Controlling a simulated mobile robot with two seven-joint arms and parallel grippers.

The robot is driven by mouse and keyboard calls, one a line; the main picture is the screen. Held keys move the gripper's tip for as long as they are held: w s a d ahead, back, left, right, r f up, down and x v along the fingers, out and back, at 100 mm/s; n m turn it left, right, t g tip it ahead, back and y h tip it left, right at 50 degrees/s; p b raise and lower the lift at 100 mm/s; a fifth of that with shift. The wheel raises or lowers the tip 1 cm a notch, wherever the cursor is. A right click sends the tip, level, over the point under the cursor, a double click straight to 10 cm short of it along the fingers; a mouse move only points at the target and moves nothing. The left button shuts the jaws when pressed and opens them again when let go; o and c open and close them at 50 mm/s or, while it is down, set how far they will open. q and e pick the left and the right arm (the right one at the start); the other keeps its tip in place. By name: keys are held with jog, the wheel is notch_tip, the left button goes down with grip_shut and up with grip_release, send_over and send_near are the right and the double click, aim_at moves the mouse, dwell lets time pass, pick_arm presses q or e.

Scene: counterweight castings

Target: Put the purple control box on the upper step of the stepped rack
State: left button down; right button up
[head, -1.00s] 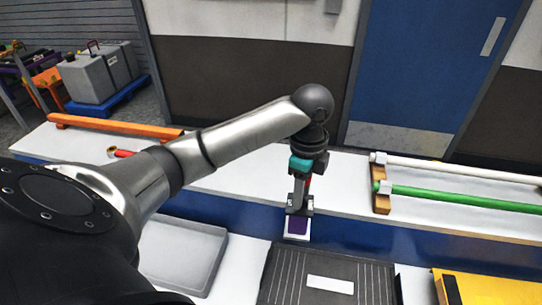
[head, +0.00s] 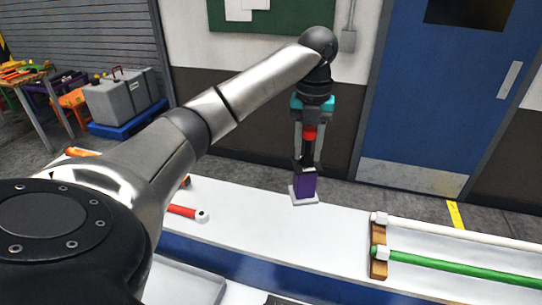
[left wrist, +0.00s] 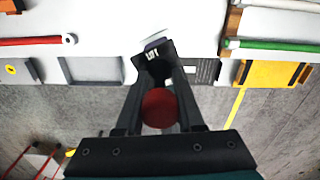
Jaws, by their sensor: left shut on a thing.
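The purple control box (head: 305,187) hangs upright from my left gripper (head: 304,165), with a pale plate at its foot. The gripper is shut on its dark upper part. A red round part (left wrist: 158,108) shows between the fingers in the left wrist view, where the box is mostly hidden behind the fingertips. The stepped rack seems to be the long white bench with a blue front; its white upper step (head: 250,222) lies beneath or behind the box. I cannot tell whether the box touches it. My right gripper is not in view.
A red rod (head: 184,211) lies on the white surface to the left. A white tube and a green tube (head: 450,266) lie on a wooden holder (head: 379,262) to the right. The white surface between them is clear. A grey tray (head: 185,283) sits lower in front.

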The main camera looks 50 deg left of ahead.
aim_at(306, 169)
pick_arm(q)
jog(key=shift+w+a+r+m, duration=0.15)
jog(key=shift+r+m, duration=0.1)
jog(key=shift+r, duration=0.15)
jog(key=shift+w+a+r+m, duration=0.15)
jog(key=shift+r+m, duration=0.1)
jog(key=shift+r, duration=0.1)
notch_tip(306, 169, down, 20)
jog(key=c, duration=0.5)
grip_release()
jog(key=shift+f, duration=0.1)
notch_tip(306, 169, up, 12)
jog(key=shift+r, duration=0.15)
dwell(0.5)
